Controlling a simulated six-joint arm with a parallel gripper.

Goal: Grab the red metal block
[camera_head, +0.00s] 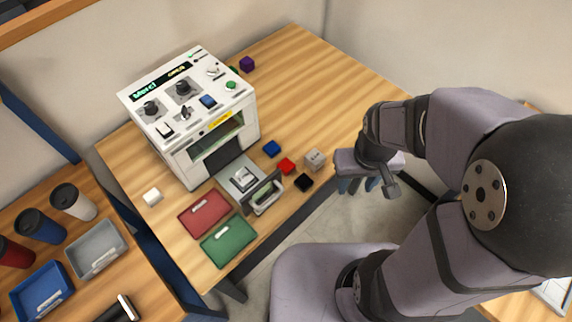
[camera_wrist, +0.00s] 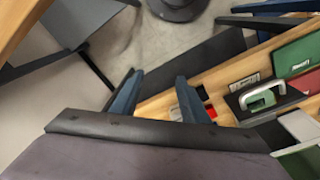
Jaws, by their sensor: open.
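The red metal block (camera_head: 286,165) sits on the wooden table near its front edge, between a blue block (camera_head: 271,148) and a black block (camera_head: 303,183). A grey block (camera_head: 315,159) is to its right. My gripper (camera_head: 357,187) is open and empty, to the right of the blocks and past the table's front edge. In the wrist view my gripper (camera_wrist: 157,95) shows its two blue fingers apart with nothing between them. A small red patch (camera_wrist: 211,111), likely the red block, is partly hidden beside the right finger.
The white laser machine (camera_head: 190,115) stands behind the blocks. A clamp fixture (camera_head: 265,194), a red tray (camera_head: 205,213) and a green tray (camera_head: 228,241) lie to their left. A purple block (camera_head: 247,64) and a white block (camera_head: 152,196) are farther off. The table's right side is clear.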

